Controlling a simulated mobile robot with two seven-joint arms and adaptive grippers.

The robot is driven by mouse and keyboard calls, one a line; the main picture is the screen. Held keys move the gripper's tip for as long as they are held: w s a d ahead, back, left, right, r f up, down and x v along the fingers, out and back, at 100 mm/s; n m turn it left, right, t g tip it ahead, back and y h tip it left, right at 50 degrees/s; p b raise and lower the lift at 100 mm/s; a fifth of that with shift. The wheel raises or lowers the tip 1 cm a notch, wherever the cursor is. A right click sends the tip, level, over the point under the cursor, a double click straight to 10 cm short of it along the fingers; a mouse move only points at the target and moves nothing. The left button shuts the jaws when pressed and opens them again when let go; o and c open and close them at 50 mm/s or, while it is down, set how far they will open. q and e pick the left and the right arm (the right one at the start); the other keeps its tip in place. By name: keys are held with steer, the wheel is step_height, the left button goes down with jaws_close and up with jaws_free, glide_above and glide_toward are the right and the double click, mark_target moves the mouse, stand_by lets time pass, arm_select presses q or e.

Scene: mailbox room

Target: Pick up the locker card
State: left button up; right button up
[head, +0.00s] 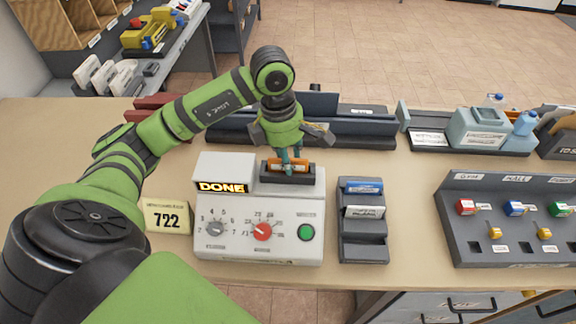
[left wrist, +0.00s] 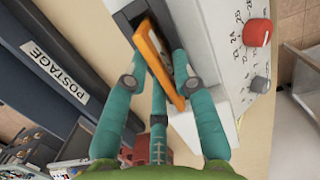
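An orange-edged card (head: 288,166), which I take as the locker card, stands upright in the dark slot holder on top of a white machine (head: 258,240). The machine's display reads DONE. My left gripper (head: 289,160) points down at the card from above. In the left wrist view, its teal fingers (left wrist: 160,75) lie on both sides of the card (left wrist: 160,62), with a visible gap between the left finger and the card. They look open, and I see no firm grip. The fingers hide part of the card. My right gripper is not in view.
A 722 sign (head: 167,217) stands left of the machine and a dark card rack (head: 363,240) right of it. A dark postage bin (head: 340,130) runs behind. A grey key panel (head: 515,235) is at the right.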

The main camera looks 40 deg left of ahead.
arm_select(q)
steer(key=shift+f, duration=0.1)
jaws_close()
steer(key=shift+r, duration=0.2)
